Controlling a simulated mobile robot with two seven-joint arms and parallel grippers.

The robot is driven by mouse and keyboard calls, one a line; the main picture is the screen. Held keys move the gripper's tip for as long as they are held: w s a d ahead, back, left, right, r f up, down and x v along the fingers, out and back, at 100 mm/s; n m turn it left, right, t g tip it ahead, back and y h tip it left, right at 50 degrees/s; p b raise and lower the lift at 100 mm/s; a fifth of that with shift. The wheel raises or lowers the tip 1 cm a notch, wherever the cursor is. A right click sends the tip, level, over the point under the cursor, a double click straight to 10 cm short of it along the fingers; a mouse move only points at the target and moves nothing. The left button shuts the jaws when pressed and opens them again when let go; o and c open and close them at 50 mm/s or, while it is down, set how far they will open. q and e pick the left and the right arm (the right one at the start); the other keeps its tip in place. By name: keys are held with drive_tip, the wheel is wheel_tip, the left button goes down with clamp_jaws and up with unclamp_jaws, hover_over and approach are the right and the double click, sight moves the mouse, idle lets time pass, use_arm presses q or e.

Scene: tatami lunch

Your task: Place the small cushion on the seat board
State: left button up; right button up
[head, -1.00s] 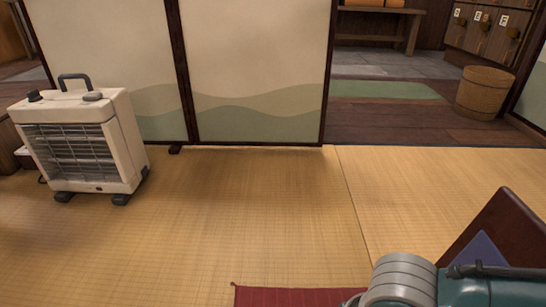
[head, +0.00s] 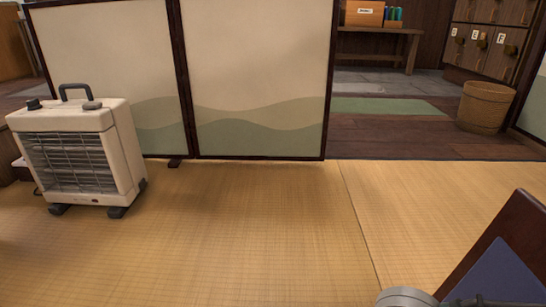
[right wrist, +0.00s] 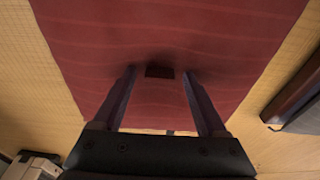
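A red cloth piece with faint lighter stripes, apparently the cushion (right wrist: 190,32), fills the middle of the right wrist view with tatami on both sides. My right gripper (right wrist: 160,73) points at it, its two dark fingers apart. A small dark patch lies on the red cloth between the fingertips; I cannot tell if it is a tab or a shadow. A dark brown board with a blue panel (head: 510,250) stands tilted at the right edge of the head view. It also shows at the right of the wrist view (right wrist: 298,92). I cannot tell if it belongs to the seat board. My left gripper is out of view.
A cream heater (head: 80,155) stands on the tatami at left. A folding screen (head: 255,80) with green waves stands behind. A woven basket (head: 485,107) and lockers (head: 490,40) are at the back right. The tatami (head: 220,235) in the middle is clear.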

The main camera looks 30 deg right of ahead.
drive_tip(key=shift+r, duration=0.1)
drive_tip(key=s+a+r+m+t+p, duration=0.15)
drive_tip(key=r+p, duration=0.35)
drive_tip(key=r, duration=0.6)
drive_tip(key=a+r+m+p, duration=0.3)
drive_tip(key=r+p, duration=0.3)
drive_tip(key=r, duration=0.4)
drive_tip(key=s+d+r+m+t+h, duration=0.1)
drive_tip(key=s+d+r+m, duration=0.1)
drive_tip(key=d+r+m, duration=0.3)
drive_tip(key=shift+s+d+r, duration=0.2)
drive_tip(key=shift+d+r, duration=0.45)
drive_tip(key=shift+r, duration=0.3)
wheel_tip(320, 180, up, 103)
drive_tip(key=p, duration=10.3)
drive_tip(key=shift+r, duration=0.2)
